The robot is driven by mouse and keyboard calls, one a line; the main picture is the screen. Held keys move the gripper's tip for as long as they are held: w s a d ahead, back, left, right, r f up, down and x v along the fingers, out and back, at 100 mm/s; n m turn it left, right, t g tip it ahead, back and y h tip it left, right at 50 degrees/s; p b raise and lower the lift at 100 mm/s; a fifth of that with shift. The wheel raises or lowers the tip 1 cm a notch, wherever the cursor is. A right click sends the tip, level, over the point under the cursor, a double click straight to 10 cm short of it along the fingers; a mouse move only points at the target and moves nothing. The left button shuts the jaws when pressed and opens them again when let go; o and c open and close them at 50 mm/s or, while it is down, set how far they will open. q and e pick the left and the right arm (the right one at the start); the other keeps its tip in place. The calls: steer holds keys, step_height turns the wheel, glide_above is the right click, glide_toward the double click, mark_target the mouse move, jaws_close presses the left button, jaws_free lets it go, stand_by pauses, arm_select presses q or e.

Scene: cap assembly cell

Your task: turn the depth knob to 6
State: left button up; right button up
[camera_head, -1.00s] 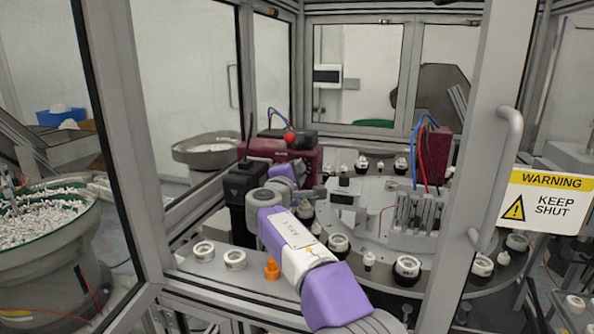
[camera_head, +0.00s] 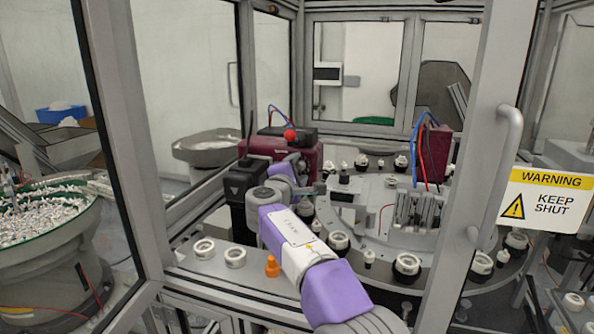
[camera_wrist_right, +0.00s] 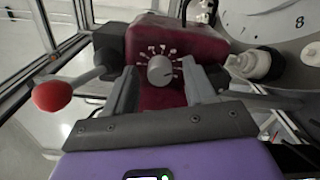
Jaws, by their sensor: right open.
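The depth knob (camera_wrist_right: 160,70) is a round grey dial on the front of a dark red unit (camera_wrist_right: 182,42), with white marks around it. Its marks are too small for me to read the setting. My right gripper (camera_wrist_right: 160,77) is open, with one finger to each side of the knob in the wrist view. I cannot tell whether either finger touches it. In the head view the red unit (camera_head: 312,155) stands behind my right wrist, and the knob is hidden there. My left gripper is not in view.
A red ball-ended lever (camera_wrist_right: 52,96) sticks out left of the gripper. A door frame (camera_head: 480,150) stands at the right.

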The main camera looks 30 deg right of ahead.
steer(key=b+v, duration=0.1)
steer(key=v, duration=0.6)
steer(key=shift+s+a+b, duration=0.2)
steer(key=shift+a+b, duration=0.05)
steer(key=shift+b, duration=0.05)
steer(key=p+x, duration=0.1)
steer(key=x, duration=0.7)
steer(key=shift+s+p, duration=0.1)
steer(key=shift+p, duration=0.3)
steer(key=shift+a+m+b, duration=0.15)
steer(key=shift+m+b, duration=0.25)
steer(key=shift+m, duration=0.4)
steer(key=shift+n, duration=0.3)
